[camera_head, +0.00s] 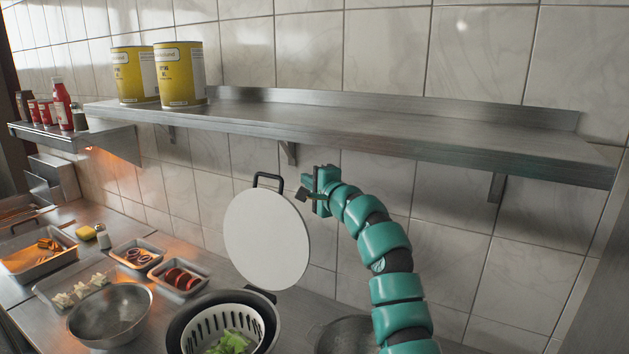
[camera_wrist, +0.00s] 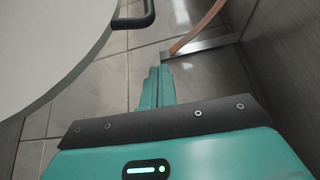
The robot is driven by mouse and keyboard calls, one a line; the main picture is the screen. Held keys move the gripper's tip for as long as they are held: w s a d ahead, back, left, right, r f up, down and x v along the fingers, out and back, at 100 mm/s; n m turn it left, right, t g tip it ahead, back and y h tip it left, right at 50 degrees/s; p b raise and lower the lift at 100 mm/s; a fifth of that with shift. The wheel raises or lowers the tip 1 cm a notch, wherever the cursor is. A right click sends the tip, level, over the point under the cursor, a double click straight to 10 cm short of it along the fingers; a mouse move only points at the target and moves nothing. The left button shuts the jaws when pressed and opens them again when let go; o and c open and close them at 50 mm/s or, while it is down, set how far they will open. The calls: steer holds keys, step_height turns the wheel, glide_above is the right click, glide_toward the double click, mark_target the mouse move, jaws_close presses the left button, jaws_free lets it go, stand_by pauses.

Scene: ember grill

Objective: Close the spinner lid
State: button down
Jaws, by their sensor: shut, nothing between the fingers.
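The spinner lid (camera_head: 266,238) is a white round disc with a black handle (camera_head: 268,179) at its top edge. It stands open, close to upright, at the back of the salad spinner. The spinner (camera_head: 184,331) is a dark bowl with a white slotted basket (camera_head: 210,326) holding green leaves. My gripper (camera_head: 303,194) is shut and empty, just right of the lid's upper edge and apart from the handle. In the wrist view, the lid (camera_wrist: 40,50) fills the upper left, with its handle (camera_wrist: 138,18) at the top, and my shut fingers (camera_wrist: 158,75) point up beside it.
A steel shelf (camera_head: 380,132) with two yellow cans (camera_head: 180,75) runs above my gripper. A metal bowl (camera_head: 112,314) and food trays (camera_head: 178,277) stand left of the spinner. Another round metal vessel (camera_head: 343,335) stands to its right, partly behind my arm. The tiled wall is behind.

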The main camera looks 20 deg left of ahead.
steer(key=a+p, duration=0.1)
steer(key=s+a+p, duration=0.1)
steer(key=a+p, duration=0.1)
steer(key=a, duration=0.1)
steer(key=shift+s+r, duration=0.1)
steer(key=shift+s, duration=0.25)
stand_by(0.8)
steer(key=shift+s, duration=0.1)
